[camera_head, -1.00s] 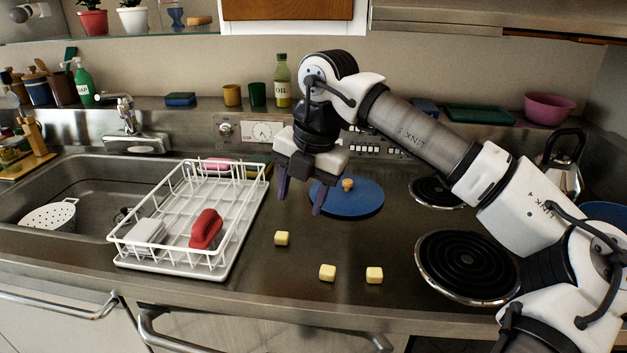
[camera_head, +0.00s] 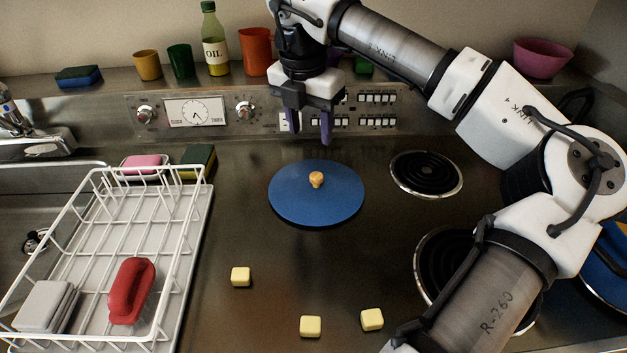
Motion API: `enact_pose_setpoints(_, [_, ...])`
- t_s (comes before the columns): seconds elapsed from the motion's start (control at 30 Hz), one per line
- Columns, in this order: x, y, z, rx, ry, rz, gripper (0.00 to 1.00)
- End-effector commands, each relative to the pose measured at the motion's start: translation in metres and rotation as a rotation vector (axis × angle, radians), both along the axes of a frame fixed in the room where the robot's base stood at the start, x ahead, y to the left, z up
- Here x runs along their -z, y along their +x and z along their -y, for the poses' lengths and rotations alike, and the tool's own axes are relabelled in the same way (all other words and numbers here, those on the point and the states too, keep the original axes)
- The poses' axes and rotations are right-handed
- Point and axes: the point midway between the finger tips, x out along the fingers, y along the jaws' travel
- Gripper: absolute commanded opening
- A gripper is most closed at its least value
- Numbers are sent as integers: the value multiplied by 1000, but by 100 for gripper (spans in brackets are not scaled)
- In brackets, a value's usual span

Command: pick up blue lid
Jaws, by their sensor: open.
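The blue lid (camera_head: 290,200) is a flat round disc with a small tan knob (camera_head: 316,179) at its middle. It lies on the steel worktop, left of the coil burners. My gripper (camera_head: 310,138) has purple fingers pointing down, spread apart with nothing between them. In the picture it is above and behind the lid, apart from the knob. Its exact height over the worktop is hard to tell.
A white dish rack (camera_head: 190,255) holding a red item (camera_head: 132,290) stands at left. Several yellow cubes, one here (camera_head: 240,277), lie in front of the lid. Coil burners (camera_head: 426,173) are at right. An oil bottle (camera_head: 214,40) and cups line the back ledge.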

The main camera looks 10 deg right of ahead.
Motion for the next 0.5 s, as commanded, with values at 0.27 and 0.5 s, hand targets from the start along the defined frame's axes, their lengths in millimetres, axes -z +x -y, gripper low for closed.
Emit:
enact_pose_setpoints(0.27, [53,4,5,-2,3,-4,49])
enact_pose_setpoints(0.5, [75,6,7,-1,1,-1,49])
